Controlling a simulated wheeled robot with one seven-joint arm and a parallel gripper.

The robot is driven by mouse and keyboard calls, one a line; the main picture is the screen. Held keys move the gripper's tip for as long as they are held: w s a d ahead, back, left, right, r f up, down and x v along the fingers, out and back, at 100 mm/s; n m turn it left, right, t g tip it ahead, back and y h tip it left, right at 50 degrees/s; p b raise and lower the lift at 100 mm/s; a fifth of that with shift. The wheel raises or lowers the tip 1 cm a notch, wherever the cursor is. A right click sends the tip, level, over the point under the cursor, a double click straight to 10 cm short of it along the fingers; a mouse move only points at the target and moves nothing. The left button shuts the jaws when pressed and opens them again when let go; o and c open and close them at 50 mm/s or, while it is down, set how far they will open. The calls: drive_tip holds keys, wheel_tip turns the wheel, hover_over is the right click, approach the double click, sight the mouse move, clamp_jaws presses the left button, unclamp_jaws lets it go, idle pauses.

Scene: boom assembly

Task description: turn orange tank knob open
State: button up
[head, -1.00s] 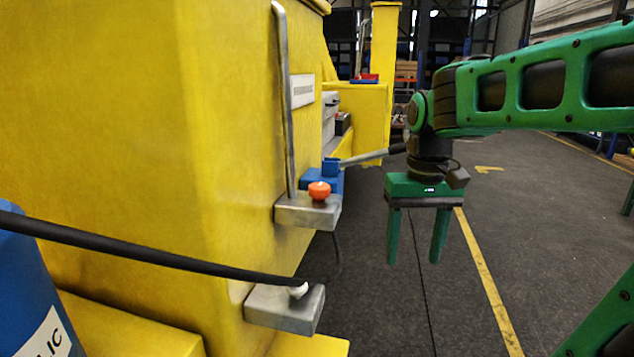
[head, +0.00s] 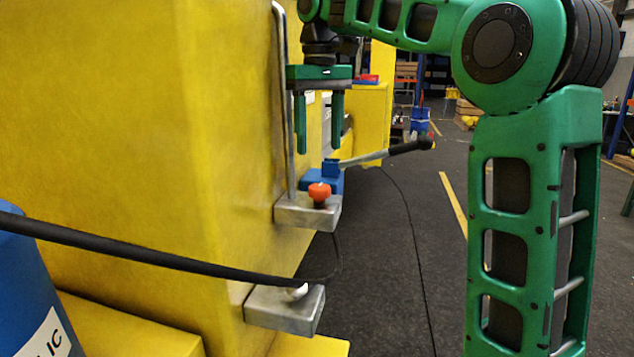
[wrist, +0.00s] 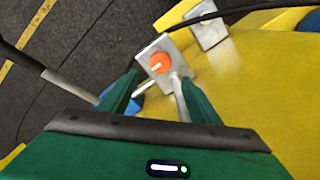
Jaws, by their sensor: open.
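The orange tank knob (head: 319,192) sits on top of a grey metal block (head: 296,211) on the side of the yellow machine. My gripper (head: 319,150) is open and empty, pointing down above the knob and apart from it. In the wrist view the orange knob (wrist: 160,63) shows just beyond the fingertips, roughly between them, with a short pale pin beside it. My gripper's fingers (wrist: 160,85) stand apart on either side below it. A vertical grey pipe (head: 285,110) rises from the block, close to my left finger; it also shows near a finger in the wrist view (wrist: 180,98).
A lower grey block (head: 285,309) carries a white fitting with a black hose (head: 150,259) running left to a blue tank. A blue pump (head: 324,178) with a long lever (head: 385,154) stands behind the knob. The yellow machine wall (head: 130,150) is on the left; floor lies open on the right.

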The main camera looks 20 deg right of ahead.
sight(319, 186)
drive_tip(key=shift+f, duration=4.75)
drive_tip(key=c, duration=1.1)
